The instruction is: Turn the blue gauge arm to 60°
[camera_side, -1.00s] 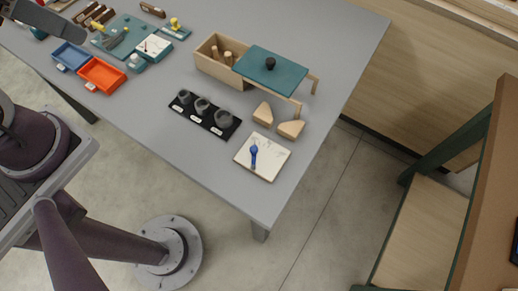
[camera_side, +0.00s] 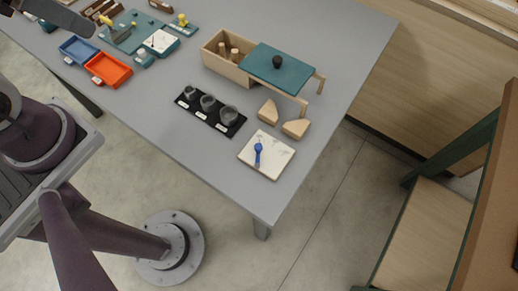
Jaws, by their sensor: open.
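The blue gauge arm (camera_side: 258,150) lies on a square white dial board (camera_side: 279,158) near the table's front right corner. It has a round blue hub and points roughly up and down in the picture. Faint marks run along the board's upper right part, too small to read, so I cannot tell its angle. A dark part of my arm reaches in at the top left, far from the board. My gripper's fingertips cannot be made out, and nothing touches the blue arm.
A wooden box (camera_side: 222,69) and a teal-topped stand (camera_side: 280,70) are behind. Blue and orange trays (camera_side: 108,69) are farther left. The table edge is close to the board.

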